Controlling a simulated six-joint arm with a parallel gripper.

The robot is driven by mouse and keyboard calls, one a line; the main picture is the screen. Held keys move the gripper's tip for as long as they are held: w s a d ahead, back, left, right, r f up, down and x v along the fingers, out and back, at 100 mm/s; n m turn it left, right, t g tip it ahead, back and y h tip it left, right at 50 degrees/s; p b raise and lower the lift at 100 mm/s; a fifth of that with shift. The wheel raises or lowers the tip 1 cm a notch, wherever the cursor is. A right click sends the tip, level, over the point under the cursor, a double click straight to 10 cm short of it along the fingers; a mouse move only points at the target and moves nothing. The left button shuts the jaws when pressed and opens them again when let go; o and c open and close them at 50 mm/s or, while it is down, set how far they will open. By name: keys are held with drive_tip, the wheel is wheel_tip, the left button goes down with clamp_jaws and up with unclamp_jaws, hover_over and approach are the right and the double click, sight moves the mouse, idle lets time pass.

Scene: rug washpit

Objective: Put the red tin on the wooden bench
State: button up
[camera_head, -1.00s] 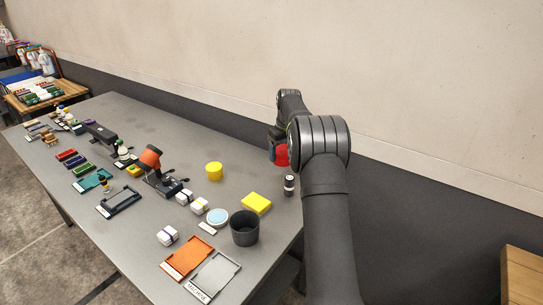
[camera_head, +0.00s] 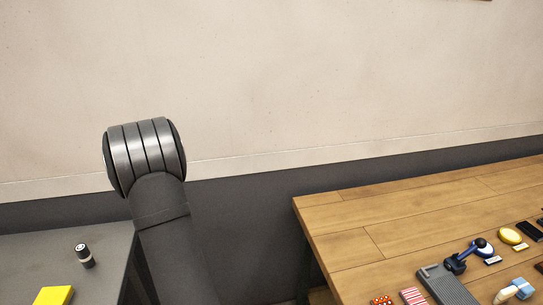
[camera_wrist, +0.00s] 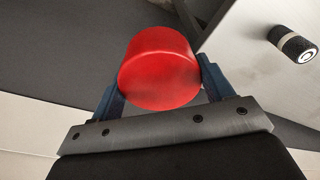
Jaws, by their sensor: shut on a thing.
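The red tin (camera_wrist: 160,68) is a short round can held between the two fingers of my gripper (camera_wrist: 160,85) in the wrist view. My gripper is shut on its sides, and the tin is in the air off the grey table's edge. In the head view my arm hides both the gripper and the tin. The wooden bench (camera_head: 370,212) stands at the right of the head view, apart from my arm, with its left and back part bare.
On the bench's front right are a grey tray (camera_head: 447,287), a blue-and-black tool (camera_head: 468,256), a yellow round item (camera_head: 510,236) and striped packets (camera_head: 413,296). The grey table (camera_head: 40,258) at left holds a black cylinder (camera_head: 84,255) and a yellow block (camera_head: 53,295). A gap separates table and bench.

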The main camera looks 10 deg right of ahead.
drive_tip(key=s+d+m, duration=0.3)
drive_tip(key=d, duration=1.5)
drive_tip(key=s+d+m+h, duration=0.1)
drive_tip(key=s+d+m, duration=0.1)
drive_tip(key=d, duration=1.7)
drive_tip(key=s+d+m, duration=0.3)
drive_tip(key=d, duration=1.5)
drive_tip(key=s+d+r+m, duration=0.1)
drive_tip(key=s+d+m, duration=0.1)
drive_tip(key=s+d, duration=1.1)
drive_tip(key=s+d+m, duration=0.1)
drive_tip(key=s+d, duration=0.7)
drive_tip(key=d, duration=0.8)
hover_over(402, 229)
wheel_tip(402, 229, down, 7)
drive_tip(key=shift+s+r, duration=0.1)
drive_tip(key=shift+s, duration=0.05)
drive_tip(key=shift+f, duration=2)
drive_tip(key=shift+f, duration=0.1)
drive_tip(key=o, duration=1)
drive_tip(key=shift+f, duration=0.1)
